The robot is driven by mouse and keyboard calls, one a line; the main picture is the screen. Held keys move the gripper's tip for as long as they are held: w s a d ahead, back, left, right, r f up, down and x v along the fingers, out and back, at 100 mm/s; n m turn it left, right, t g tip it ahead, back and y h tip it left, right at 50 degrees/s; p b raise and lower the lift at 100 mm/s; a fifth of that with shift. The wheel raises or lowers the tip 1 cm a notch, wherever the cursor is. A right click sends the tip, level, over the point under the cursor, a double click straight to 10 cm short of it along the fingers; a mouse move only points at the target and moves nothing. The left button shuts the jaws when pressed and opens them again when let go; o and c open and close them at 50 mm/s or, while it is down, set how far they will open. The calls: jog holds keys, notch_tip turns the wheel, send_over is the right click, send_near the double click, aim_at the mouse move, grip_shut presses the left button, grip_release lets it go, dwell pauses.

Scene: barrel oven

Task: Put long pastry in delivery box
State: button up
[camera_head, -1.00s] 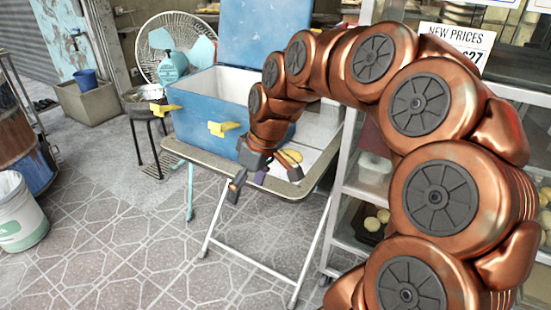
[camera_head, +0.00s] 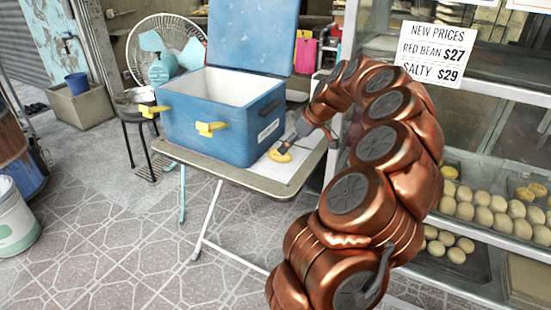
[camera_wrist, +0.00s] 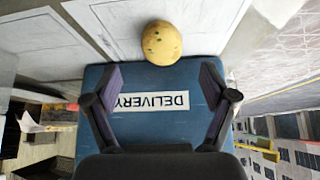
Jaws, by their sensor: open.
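The blue delivery box (camera_head: 208,134) stands open on a folding table, its lid raised behind it. Its label (camera_wrist: 153,101) reads DELIVERY upside down in the wrist view. A yellow pastry (camera_head: 279,155) lies on the table beside the box's right side. It looks round in the wrist view (camera_wrist: 162,43), with dark specks on top. My gripper (camera_head: 289,143) is close to the pastry, to the right of the box. In the wrist view my gripper (camera_wrist: 158,82) is open and empty, and the pastry shows beyond the fingertips.
The folding table (camera_head: 240,184) has bare surface at its front right. A glass cabinet holding several pale buns (camera_head: 487,212) stands on the right. A fan (camera_head: 165,48) and a stool (camera_head: 138,120) are at the back left.

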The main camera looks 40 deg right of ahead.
aim_at(279, 155)
jog(key=x, duration=0.5)
jog(key=shift+s+a+f, duration=0.1)
jog(key=shift+f, duration=0.1)
jog(key=shift+r, duration=0.1)
jog(key=c, duration=1.4)
jog(key=shift+o, duration=0.2)
jog(key=shift+r, duration=0.1)
